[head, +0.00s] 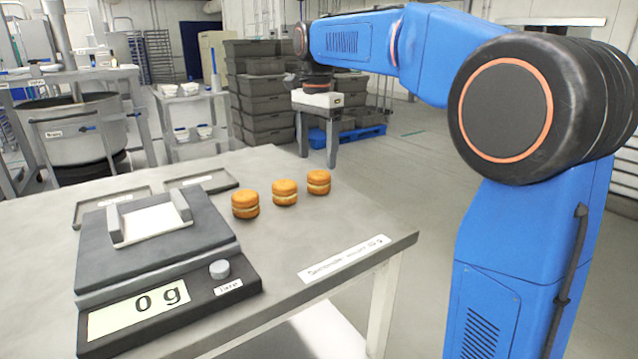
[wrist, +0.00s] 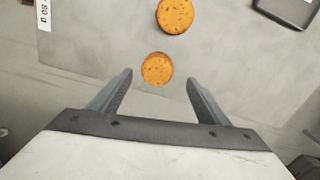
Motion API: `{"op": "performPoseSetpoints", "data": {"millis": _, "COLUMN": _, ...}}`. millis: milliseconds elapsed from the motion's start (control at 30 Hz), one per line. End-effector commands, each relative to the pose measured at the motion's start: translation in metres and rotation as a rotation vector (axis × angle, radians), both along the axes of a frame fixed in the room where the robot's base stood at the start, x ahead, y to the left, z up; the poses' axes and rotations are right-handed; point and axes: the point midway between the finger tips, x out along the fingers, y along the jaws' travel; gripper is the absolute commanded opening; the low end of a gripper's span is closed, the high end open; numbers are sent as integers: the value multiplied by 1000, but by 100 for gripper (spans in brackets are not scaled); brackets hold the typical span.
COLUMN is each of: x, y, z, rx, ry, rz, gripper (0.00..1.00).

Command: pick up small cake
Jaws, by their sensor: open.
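Three small round orange-brown cakes with a pale filling stand in a row on the grey table: a left one (head: 245,204), a middle one (head: 285,192) and a right one (head: 319,182). The wrist view shows two cakes, one near the top edge (wrist: 175,16) and one lower (wrist: 157,69). My gripper (head: 318,143) is open and empty, pointing down, above the row's right end in the head view. In the wrist view my gripper (wrist: 158,76) has its fingertips on either side of the lower cake in the picture; the cake looks farther down, apart from them.
A scale (head: 160,248) reading 0 g, with a white tray (head: 150,222) on top, stands left of the cakes. Two flat dark trays (head: 216,181) lie behind it. A label (head: 344,259) lies near the table's front edge. Stacked grey crates (head: 262,90) stand farther back.

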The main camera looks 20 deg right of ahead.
Motion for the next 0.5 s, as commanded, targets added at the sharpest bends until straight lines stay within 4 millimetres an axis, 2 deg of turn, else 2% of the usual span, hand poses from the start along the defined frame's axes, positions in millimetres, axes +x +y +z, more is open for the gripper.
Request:
{"op": "performPoseSetpoints", "data": {"millis": 100, "x": 0, "y": 0, "z": -14, "rx": 0, "ry": 1, "rz": 0, "gripper": 70}}
{"op": "performPoseSetpoints", "data": {"millis": 367, "x": -2, "y": 0, "z": -30, "rx": 0, "ry": 1, "rz": 0, "gripper": 70}}
{"op": "performPoseSetpoints", "data": {"millis": 500, "x": -6, "y": 0, "z": -49, "rx": 0, "ry": 2, "rz": 0, "gripper": 70}}
